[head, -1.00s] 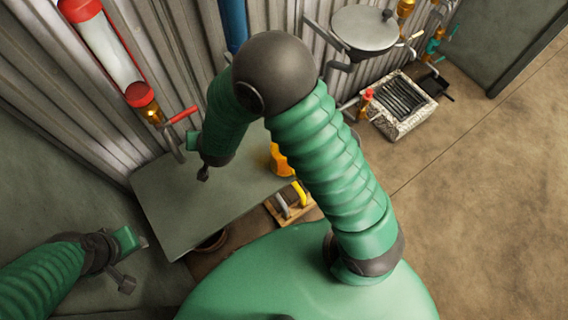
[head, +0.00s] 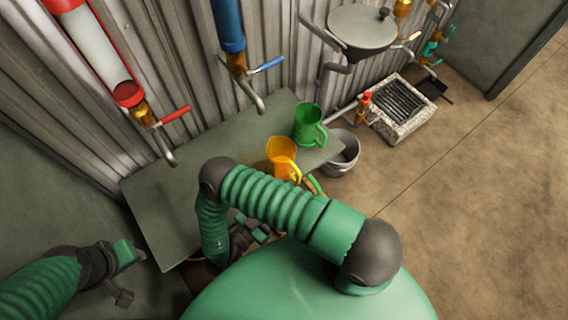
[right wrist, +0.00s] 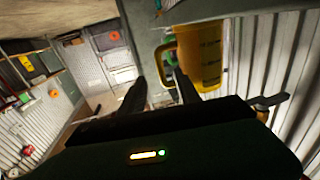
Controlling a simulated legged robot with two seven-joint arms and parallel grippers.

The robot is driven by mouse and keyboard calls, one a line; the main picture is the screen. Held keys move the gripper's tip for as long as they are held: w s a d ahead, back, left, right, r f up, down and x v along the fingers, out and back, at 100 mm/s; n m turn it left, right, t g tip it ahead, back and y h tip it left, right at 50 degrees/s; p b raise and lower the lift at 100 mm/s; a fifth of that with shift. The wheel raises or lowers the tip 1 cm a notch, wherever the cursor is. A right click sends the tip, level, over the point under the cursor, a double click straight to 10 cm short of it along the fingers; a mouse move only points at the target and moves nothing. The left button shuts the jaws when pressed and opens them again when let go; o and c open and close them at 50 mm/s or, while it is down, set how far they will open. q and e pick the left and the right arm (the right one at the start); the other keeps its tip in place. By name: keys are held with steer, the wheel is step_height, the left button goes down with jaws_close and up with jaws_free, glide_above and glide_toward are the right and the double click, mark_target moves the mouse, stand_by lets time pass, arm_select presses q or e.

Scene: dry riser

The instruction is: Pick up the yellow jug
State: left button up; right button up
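The yellow jug (head: 281,154) stands upright on the grey table near its right end, its handle toward the lower right. In the right wrist view the jug (right wrist: 208,55) is just beyond my right gripper (right wrist: 161,80), whose two dark fingers are apart. The jug's handle shows between the fingertips in that view; I see no grip on it. In the head view my right gripper (head: 256,236) is low, in front of the table edge and partly hidden by my arm. My left gripper (head: 128,275) is at the lower left, away from the jug; its fingers are unclear.
A green jug (head: 308,125) stands behind and right of the yellow one on the grey table (head: 185,195). A metal bucket (head: 343,155) is beside the table. Pipes with a red-handled tap (head: 172,116) and a blue-handled tap (head: 266,65) hang above. The floor at right is clear.

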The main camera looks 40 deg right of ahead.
mark_target(286, 165)
steer(key=w+d+b, duration=0.1)
steer(key=w+d, duration=0.1)
steer(key=d, duration=1)
steer(key=shift+w+d+r+b, duration=0.2)
steer(key=shift+w+r+b, duration=0.05)
steer(key=shift+b, duration=0.1)
jaws_close()
